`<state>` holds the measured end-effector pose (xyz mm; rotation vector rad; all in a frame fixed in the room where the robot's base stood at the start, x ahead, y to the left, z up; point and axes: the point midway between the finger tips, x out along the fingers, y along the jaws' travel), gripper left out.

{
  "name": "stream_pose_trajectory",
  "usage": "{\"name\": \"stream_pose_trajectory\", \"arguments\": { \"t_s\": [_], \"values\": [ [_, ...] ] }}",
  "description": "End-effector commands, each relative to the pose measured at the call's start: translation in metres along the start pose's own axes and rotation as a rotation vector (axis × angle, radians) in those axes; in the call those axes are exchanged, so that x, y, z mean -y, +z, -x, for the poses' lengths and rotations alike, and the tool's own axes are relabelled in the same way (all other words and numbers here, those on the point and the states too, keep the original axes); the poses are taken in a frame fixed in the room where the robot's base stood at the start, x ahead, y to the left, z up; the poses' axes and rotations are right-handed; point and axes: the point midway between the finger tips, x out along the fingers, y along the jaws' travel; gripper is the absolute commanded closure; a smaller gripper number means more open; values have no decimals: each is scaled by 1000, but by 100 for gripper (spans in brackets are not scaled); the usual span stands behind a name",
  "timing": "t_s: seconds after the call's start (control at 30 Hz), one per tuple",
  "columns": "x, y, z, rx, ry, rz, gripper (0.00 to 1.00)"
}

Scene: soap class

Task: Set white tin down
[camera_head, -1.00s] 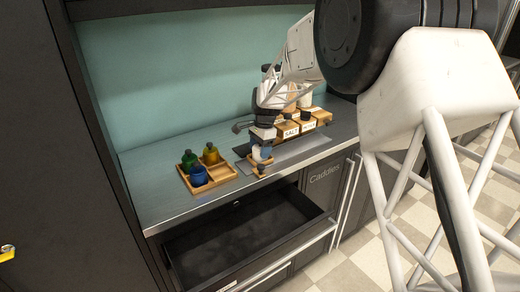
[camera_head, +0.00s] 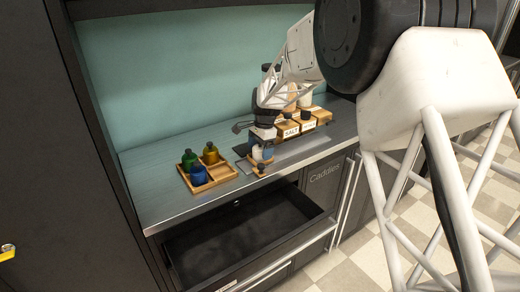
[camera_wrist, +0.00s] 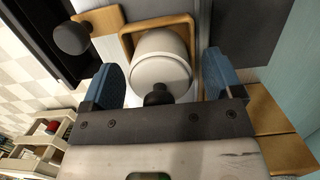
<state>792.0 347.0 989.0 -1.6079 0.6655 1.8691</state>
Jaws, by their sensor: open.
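The white tin (camera_wrist: 160,62), with a dark knob on its near end, stands within a square wooden frame (camera_wrist: 129,45) in the wrist view. In the head view the tin (camera_head: 257,153) shows small and partly hidden below my gripper (camera_head: 263,146), at the counter's front edge. In the wrist view my gripper (camera_wrist: 163,80) is open, with one blue finger on each side of the tin. A gap shows beside the tin at the left finger; I cannot tell whether the right one touches it.
A wooden tray (camera_head: 226,173) with green, yellow and blue bottles sits to the left on the counter (camera_head: 160,205). Wooden boxes, one labelled SALT (camera_head: 291,131), stand behind to the right. An open, empty dark drawer (camera_head: 240,240) juts out below. A dark knob (camera_wrist: 72,37) sits beside the frame.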

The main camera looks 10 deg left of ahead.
Motion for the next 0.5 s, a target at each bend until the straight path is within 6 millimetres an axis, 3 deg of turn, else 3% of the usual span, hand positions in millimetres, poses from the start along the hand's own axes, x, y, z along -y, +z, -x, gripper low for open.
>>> {"name": "stream_pose_trajectory", "arguments": {
  "t_s": [0.27, 0.5],
  "values": [
    [0, 0, 20, -1, -2, 0, 15],
    [0, 0, 54, -1, -3, 0, 15]
  ]
}}
